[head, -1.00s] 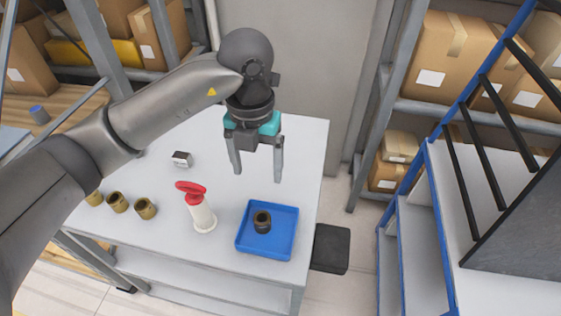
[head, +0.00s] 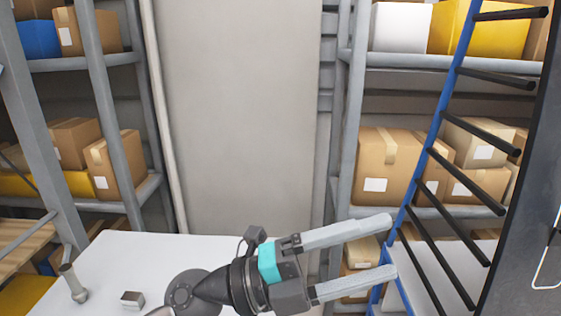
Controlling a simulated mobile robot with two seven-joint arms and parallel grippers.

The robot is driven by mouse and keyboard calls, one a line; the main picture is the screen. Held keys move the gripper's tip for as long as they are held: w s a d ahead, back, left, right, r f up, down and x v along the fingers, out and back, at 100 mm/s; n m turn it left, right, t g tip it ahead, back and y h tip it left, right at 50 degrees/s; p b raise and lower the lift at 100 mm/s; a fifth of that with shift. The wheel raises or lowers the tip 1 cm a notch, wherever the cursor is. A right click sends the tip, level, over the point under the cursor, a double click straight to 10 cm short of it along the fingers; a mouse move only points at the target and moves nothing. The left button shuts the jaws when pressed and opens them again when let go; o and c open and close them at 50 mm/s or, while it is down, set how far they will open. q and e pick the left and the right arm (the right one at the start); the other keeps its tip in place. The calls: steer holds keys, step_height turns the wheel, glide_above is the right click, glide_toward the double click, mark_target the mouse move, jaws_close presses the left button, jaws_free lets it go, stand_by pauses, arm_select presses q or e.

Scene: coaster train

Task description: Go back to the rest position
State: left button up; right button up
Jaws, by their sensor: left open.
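My left gripper (head: 392,247) is open and empty. It is raised in front of the white table (head: 150,255) and points to the right, with its two fingers apart. Only the far part of the table shows, along the bottom of the head view. A small grey and white block (head: 132,299) lies on it. A grey-brown upright piece (head: 73,283) stands at the table's left side. My right gripper is out of the view.
Grey shelves with cardboard boxes (head: 115,165) stand at the back left. More boxes (head: 387,165) fill the shelf at the back right. A blue rack (head: 432,130) with black bars stands at the right, near my left fingertips. A plain grey panel (head: 237,120) is between the shelves.

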arm_select(q)
steer(key=w+a+n+t+y, duration=0.5)
steer(key=a+n+t+y, duration=0.15)
steer(key=n+t, duration=0.4)
steer(key=w+a+n+t+y, duration=0.5)
steer(key=a+n+t, duration=0.2)
steer(key=n+t, duration=0.3)
steer(key=s+a+f+n+g+y, duration=0.1)
steer(key=a+f+n+g+y, duration=0.2)
steer(key=a+f+n+y, duration=0.35)
steer(key=s+a+f+n+g+y, duration=0.1)
steer(key=a+f+n+g+y, duration=0.25)
steer(key=f, duration=0.55)
steer(key=s+a+f+n+g, duration=0.25)
steer(key=s+f+g, duration=0.95)
steer(key=s+f, duration=0.65)
step_height(320, 180, down, 23)
steer(key=s+g+b, duration=0.1)
steer(key=s+b, duration=0.2)
steer(key=b, duration=0.1)
steer(key=s+a+f+m+g+b, duration=0.1)
steer(key=s+a+f+b, duration=0.2)
steer(key=s+f, duration=1.2)
step_height(320, 180, down, 4)
steer(key=shift+s+r+g, duration=0.2)
steer(key=shift+s+g, duration=0.15)
steer(key=shift+g, duration=0.05)
